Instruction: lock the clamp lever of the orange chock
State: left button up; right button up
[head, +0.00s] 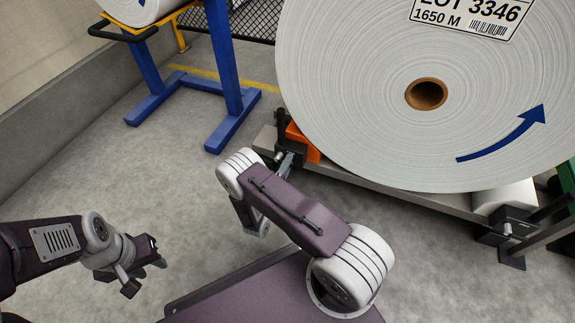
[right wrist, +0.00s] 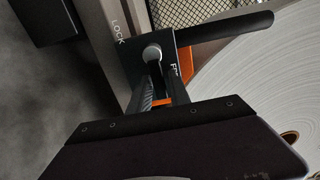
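The orange chock (head: 302,142) sits against the lower left of the big white roll, on the rail. Its black clamp (head: 282,122) stands at its left side. In the right wrist view the black lever (right wrist: 225,30) reaches right from near a pale round pivot (right wrist: 152,54). "LOCK" is printed left of the pivot; a partly hidden label starting with "F" is below right. My right gripper (head: 286,163) is close to the clamp; its fingers are mostly hidden and I cannot tell contact or opening. My left gripper (head: 146,274) is open and empty over the floor, far from the chock.
The paper roll (head: 350,70) rises right beside the chock. A rail (head: 400,192) runs under it to another black clamp (head: 506,227) at right. A blue stand (head: 226,70) is behind left, before a mesh fence (head: 258,20). The floor at left is clear.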

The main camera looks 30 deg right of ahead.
grip_shut()
jog(key=m, duration=0.1)
jog(key=f+m+p, duration=0.1)
jog(key=m, duration=0.1)
jog(key=shift+f+m, duration=0.1)
jog(key=shift+m, duration=0.2)
jog(key=shift+w+a+f+m+p, duration=0.35)
jog(key=shift+w+a+f+m, duration=0.15)
jog(key=shift+m, duration=1.85)
jog(key=shift+w+a+f+m+p, duration=0.35)
jog(key=shift+w+f+m, duration=0.15)
jog(key=shift+m, duration=1.9)
jog(key=shift+w+a+f+m+p, duration=0.3)
jog(key=shift+w+a+f+m, duration=0.2)
jog(key=shift+m, duration=1.85)
jog(key=o, duration=0.5)
grip_release()
